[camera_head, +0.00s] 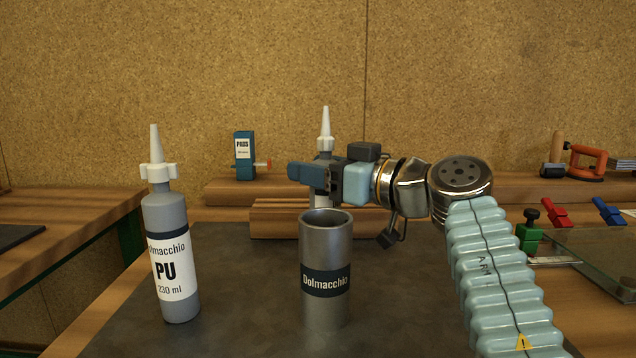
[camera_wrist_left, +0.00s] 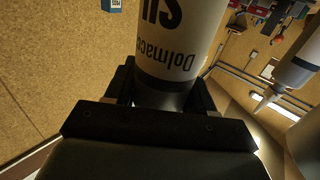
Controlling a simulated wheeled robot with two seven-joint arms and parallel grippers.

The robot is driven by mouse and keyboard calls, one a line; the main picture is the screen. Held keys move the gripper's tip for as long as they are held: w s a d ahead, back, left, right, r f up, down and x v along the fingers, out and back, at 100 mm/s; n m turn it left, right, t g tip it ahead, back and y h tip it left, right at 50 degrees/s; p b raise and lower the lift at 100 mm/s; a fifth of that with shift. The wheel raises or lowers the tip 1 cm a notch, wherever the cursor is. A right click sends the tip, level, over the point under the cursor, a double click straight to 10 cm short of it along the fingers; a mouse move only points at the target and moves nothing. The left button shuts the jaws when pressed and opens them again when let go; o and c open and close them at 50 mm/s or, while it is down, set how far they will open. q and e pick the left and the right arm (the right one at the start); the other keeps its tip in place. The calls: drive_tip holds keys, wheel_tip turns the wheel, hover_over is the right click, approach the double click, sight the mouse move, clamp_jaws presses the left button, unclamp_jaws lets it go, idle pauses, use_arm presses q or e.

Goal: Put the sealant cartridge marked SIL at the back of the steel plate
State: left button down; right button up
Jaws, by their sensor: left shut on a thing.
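My left gripper (camera_head: 318,178) is shut on the SIL cartridge. In the head view, the white nozzle (camera_head: 325,130) of the SIL cartridge rises above the jaws, roughly upright. Its lower end is hidden behind a steel tube, so I cannot tell whether it touches the plate. In the left wrist view, the SIL cartridge (camera_wrist_left: 178,50) sits between the black jaws (camera_wrist_left: 160,110), with part of its label showing upside down. The dark steel plate (camera_head: 235,310) lies on the bench. My right gripper is not in view.
An open steel tube (camera_head: 327,250) stands on the plate in front of my gripper. A PU cartridge (camera_head: 170,255) stands at the left. Wooden blocks (camera_head: 275,220) lie behind the plate, with a blue PADS box (camera_head: 244,155) beyond. Clamps and a glass frame (camera_head: 590,265) are at the right.

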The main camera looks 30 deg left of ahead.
use_arm(q)
drive_tip(key=shift+f, duration=0.4)
drive_tip(key=shift+f, duration=0.15)
drive_tip(key=shift+c, duration=1.9)
unclamp_jaws()
drive_tip(key=s+d, duration=0.1)
drive_tip(key=d, duration=1.1)
drive_tip(key=shift+s, duration=0.25)
